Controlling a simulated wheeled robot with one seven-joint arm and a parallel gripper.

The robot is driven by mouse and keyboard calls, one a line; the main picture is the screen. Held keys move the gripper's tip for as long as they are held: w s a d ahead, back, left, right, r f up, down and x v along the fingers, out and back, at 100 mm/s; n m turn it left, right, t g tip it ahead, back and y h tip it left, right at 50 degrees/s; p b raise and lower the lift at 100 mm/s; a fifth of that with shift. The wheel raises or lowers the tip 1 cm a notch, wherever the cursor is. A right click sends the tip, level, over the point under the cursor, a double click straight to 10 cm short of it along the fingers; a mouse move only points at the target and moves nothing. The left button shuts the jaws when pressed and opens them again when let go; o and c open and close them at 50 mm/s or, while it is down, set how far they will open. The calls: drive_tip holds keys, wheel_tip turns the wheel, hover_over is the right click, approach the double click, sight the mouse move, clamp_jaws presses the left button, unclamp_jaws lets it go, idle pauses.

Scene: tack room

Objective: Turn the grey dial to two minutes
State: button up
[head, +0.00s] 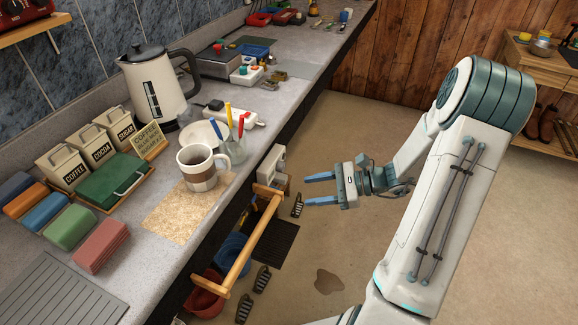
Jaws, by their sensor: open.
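I cannot make out a grey dial with certainty. A small pale box (272,164) sits at the front edge of the counter, just below its top; any dial or marks on it are too small to tell. My gripper (321,188) is open and empty, with two blue fingers pointing left. It hangs over the floor in front of the counter, to the right of the pale box and apart from it.
A wooden rail (253,240) juts along the counter front below the box. On the counter (165,262) are a kettle (158,88), a mug (203,167), a pen jar (233,150) and canisters.

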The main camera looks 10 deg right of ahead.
sight(284, 167)
drive_tip(key=w+d+f+m+t, duration=0.3)
drive_tip(key=w+d+m+t, duration=0.1)
drive_tip(key=d+m+t, duration=0.25)
drive_tip(key=p+x, duration=0.2)
drive_tip(key=x, duration=1.1)
drive_tip(key=shift+s+a+r, duration=0.1)
drive_tip(key=shift+a+r, duration=0.05)
drive_tip(key=shift+a, duration=0.1)
drive_tip(key=c, duration=1)
